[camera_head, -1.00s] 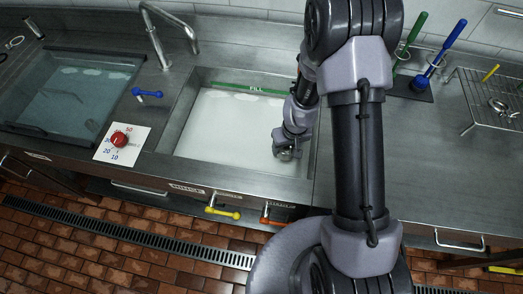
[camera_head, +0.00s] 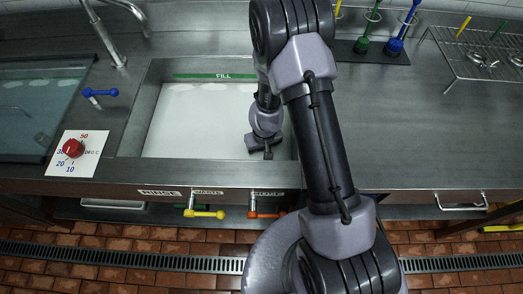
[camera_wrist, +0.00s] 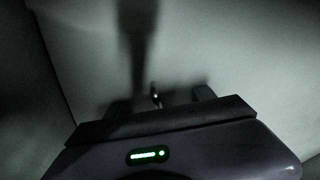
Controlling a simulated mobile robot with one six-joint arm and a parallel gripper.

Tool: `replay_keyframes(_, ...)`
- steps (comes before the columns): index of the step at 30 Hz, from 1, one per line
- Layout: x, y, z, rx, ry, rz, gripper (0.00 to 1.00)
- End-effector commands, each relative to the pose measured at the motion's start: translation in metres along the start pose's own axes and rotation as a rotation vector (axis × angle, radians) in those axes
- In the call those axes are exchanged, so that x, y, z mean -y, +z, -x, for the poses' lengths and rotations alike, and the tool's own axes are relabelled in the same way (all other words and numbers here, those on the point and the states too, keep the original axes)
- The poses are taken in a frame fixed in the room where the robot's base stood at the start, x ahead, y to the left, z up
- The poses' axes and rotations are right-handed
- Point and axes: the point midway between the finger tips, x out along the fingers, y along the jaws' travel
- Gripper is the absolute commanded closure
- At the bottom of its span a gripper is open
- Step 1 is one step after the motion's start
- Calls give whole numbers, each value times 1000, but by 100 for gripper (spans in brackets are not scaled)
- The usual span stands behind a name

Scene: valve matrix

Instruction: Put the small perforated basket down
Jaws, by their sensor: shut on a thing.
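In the head view my gripper (camera_head: 266,152) points down into the right part of the white-floored sink basin (camera_head: 190,125). In the wrist view its two fingers (camera_wrist: 163,98) stand close to the pale basin floor, around a thin, bright piece (camera_wrist: 155,96). The gripper is shut on this piece, which appears to be part of the small perforated basket. The basket's body and holes cannot be made out; it is hidden by the gripper or too dark.
A green FILL strip (camera_head: 215,76) marks the basin's back wall. A faucet (camera_head: 105,42) and blue lever (camera_head: 100,92) stand left of it. Yellow (camera_head: 205,213) and orange (camera_head: 265,213) levers sit on the front. A wire rack (camera_head: 490,58) stands at right; the counter before it is clear.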

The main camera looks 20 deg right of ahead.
Motion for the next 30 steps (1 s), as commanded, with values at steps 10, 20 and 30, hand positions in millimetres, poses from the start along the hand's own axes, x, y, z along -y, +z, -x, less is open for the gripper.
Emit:
replay_keyframes(10,0,0,-1,0,0,0,17)
replay_keyframes(20,0,-3,61,-1,0,0,17)
replay_keyframes(30,0,-2,125,-1,-1,0,17)
